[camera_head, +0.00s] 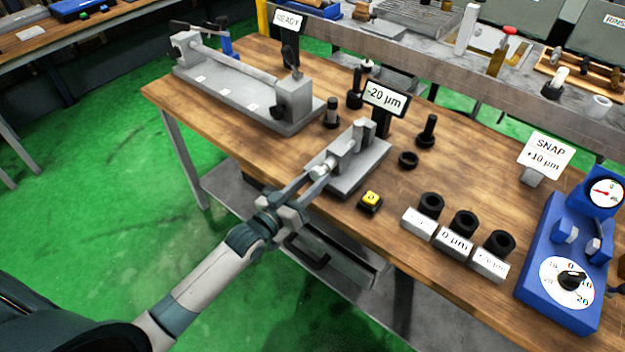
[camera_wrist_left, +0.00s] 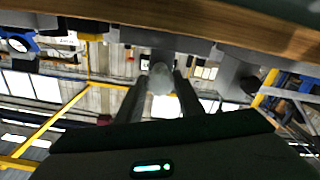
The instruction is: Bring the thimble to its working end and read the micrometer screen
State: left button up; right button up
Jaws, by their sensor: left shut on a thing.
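The micrometer (camera_head: 358,170) is a grey bench fixture near the front edge of the wooden table. Its small black screen (camera_head: 384,98) stands behind it and reads "-20 µm". My left gripper (camera_head: 322,171) reaches in from the left and is shut on the thimble, the pale round end on the micrometer's near side. In the left wrist view the rounded grey thimble (camera_wrist_left: 162,78) sits between the two dark fingers of my left gripper (camera_wrist_left: 162,92). The fingers partly hide it. My right gripper is not in view.
A yellow button (camera_head: 371,198) and labelled blocks with black rings (camera_head: 452,242) stand right of the micrometer. A blue gauge (camera_head: 560,265) and a "SNAP +10 µm" sign (camera_head: 546,155) are at the right. A long grey fixture (camera_head: 235,92) with a "READY" sign (camera_head: 289,20) is behind left.

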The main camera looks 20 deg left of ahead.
pick_arm(q)
jog(key=shift+f, duration=0.15)
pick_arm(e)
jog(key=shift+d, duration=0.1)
pick_arm(q)
jog(key=o, duration=1.1)
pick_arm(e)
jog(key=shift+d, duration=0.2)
pick_arm(q)
jog(key=shift+s, duration=0.1)
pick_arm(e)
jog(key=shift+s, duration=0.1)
pick_arm(q)
jog(key=shift+s+a, duration=0.25)
jog(key=shift+s, duration=0.3)
jog(key=b+v, duration=0.4)
jog(key=v, duration=1.2)
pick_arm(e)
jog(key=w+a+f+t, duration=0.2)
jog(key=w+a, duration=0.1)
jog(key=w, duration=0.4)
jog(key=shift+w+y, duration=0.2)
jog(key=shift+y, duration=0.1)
